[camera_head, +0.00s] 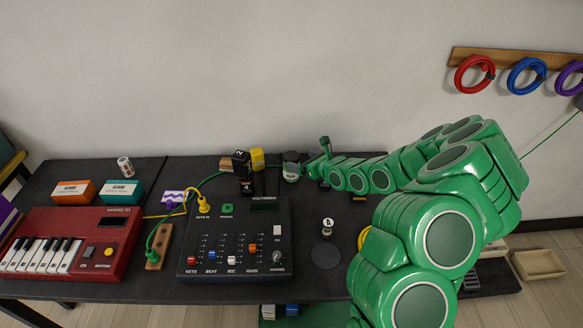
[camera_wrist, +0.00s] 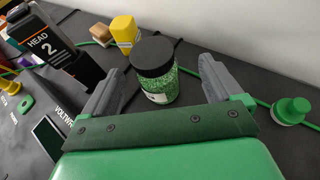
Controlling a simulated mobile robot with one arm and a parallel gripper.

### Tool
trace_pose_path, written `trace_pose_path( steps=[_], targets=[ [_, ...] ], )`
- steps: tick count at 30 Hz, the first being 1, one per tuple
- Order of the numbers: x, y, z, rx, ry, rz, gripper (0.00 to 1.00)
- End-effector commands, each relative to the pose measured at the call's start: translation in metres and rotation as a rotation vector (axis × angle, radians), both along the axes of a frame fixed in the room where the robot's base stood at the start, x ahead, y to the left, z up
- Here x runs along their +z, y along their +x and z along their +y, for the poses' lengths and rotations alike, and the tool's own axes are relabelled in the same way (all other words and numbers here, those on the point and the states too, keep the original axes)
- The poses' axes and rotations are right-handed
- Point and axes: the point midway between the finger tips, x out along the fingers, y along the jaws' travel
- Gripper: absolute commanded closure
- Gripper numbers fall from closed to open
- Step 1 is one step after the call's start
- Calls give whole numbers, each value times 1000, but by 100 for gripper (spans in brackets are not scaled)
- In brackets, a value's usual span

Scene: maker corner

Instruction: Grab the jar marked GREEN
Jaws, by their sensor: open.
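A clear jar of green granules with a black lid (camera_wrist: 155,68) stands upright on the dark table in the wrist view. It also shows as a small dark-lidded jar in the head view (camera_head: 291,167). A white label shows low on its side, but its writing is too small to read. My gripper (camera_wrist: 158,88) is open, with one grey finger left of the jar and the other right of it. The jar appears between or just beyond the fingertips, with gaps on both sides. In the head view my gripper (camera_head: 308,168) is partly hidden beside the jar.
A black HEAD 2 box (camera_wrist: 50,50) stands left of the jar, with a yellow block (camera_wrist: 125,32) behind. A green knobbed piece (camera_wrist: 292,110) is right of the gripper. A green cable runs behind the jar. A mixer (camera_head: 235,240) and red keyboard (camera_head: 75,245) occupy the table's front.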

Motion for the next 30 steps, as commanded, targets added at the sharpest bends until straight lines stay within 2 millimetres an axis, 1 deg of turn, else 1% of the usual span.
trace_pose_path(
  steps=[6,11,18,24,30],
  targets=[
    [-9,11,13,6,-4,3,7],
    [-12,18,18,4,-2,2,7],
    [-21,34,40,7,-7,0,7],
    [-27,46,49,5,-4,2,7],
    [-28,49,51,4,-3,1,7]
  ],
)
